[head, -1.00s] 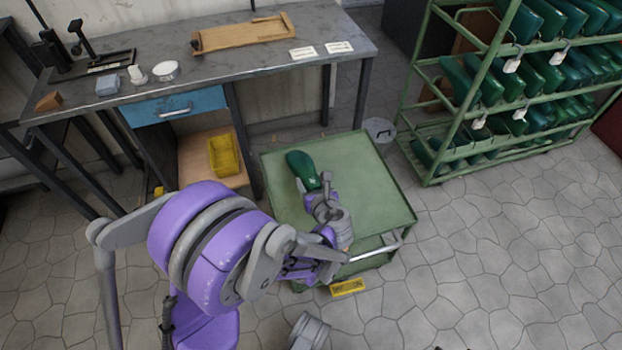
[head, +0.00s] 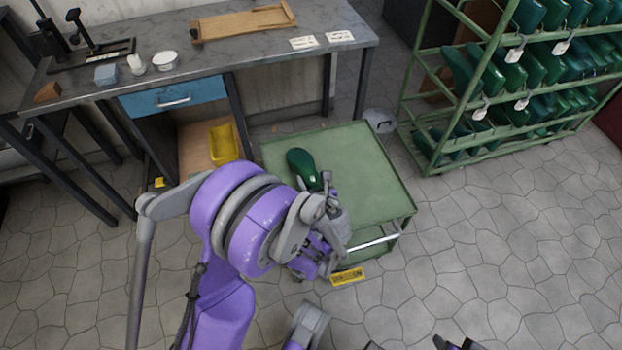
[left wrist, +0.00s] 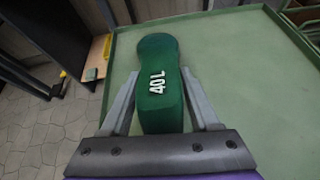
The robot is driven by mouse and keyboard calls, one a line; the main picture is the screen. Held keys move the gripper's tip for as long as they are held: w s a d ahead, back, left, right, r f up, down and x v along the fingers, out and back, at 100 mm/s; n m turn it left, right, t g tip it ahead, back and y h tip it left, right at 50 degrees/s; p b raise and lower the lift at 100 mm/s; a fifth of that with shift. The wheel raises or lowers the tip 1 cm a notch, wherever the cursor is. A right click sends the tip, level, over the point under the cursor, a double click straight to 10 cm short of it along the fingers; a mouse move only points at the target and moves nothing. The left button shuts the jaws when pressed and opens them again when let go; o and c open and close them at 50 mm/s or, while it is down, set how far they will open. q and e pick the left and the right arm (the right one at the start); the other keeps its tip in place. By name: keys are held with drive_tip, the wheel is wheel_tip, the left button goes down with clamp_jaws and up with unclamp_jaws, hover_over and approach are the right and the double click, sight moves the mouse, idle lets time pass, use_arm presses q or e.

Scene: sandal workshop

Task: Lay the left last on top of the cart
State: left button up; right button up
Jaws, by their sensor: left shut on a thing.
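The left last is a dark green foot form (head: 303,166), marked "40L" where it shows in the left wrist view (left wrist: 158,85). My left gripper (head: 322,190) is shut on its near end, with one finger on each side in the left wrist view (left wrist: 160,110). The last is over the left part of the green cart's top (head: 375,180), its rounded end pointing away from me. I cannot tell whether it touches the top. At the bottom edge of the head view, parts of my other arm show, too cut off to read its jaws.
A workbench (head: 230,60) with a wooden board and small items stands behind the cart. A green rack (head: 450,100) of tagged lasts stands at the right. A yellow bin (head: 223,145) is under the bench. The cart top's right part is clear.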

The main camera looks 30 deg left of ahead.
use_arm(q)
drive_tip(key=shift+f, duration=0.2)
idle(0.4)
drive_tip(key=o, duration=1.5)
drive_tip(key=shift+c, duration=0.2)
drive_tip(key=p+v, duration=0.2)
drive_tip(key=v, duration=0.8)
drive_tip(key=shift+s+d+r+p, duration=0.2)
drive_tip(key=shift+s+p, duration=0.1)
drive_tip(key=shift+p, duration=0.05)
